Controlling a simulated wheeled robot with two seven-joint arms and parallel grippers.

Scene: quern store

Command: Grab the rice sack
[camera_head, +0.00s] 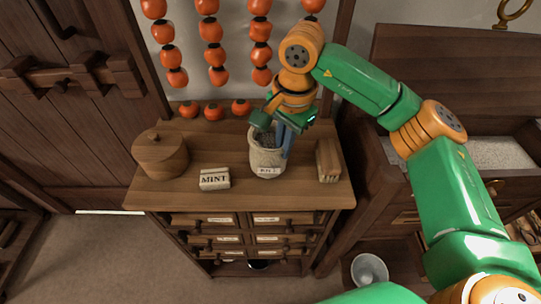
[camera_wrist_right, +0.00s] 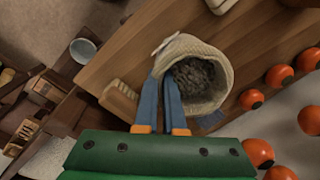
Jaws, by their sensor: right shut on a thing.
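The rice sack (camera_head: 265,158) is a small cream open-topped sack with a white label on its front and dark grey grains inside. It stands upright on the wooden cabinet top. It also shows in the right wrist view (camera_wrist_right: 222,88), seen from above with its open mouth facing the camera. My right gripper (camera_head: 284,146) reaches down from above at the sack's right side. Its blue fingers, also in the right wrist view (camera_wrist_right: 163,90), are shut on the sack's rim. My left gripper is not in view.
On the cabinet top (camera_head: 240,195) stand a round lidded wooden box (camera_head: 160,156), a MINT block (camera_head: 214,179) and a wooden brush (camera_head: 328,160). Strings of orange fruit (camera_head: 211,32) hang behind. A pale bowl (camera_head: 369,270) sits low at right. The front strip of the top is clear.

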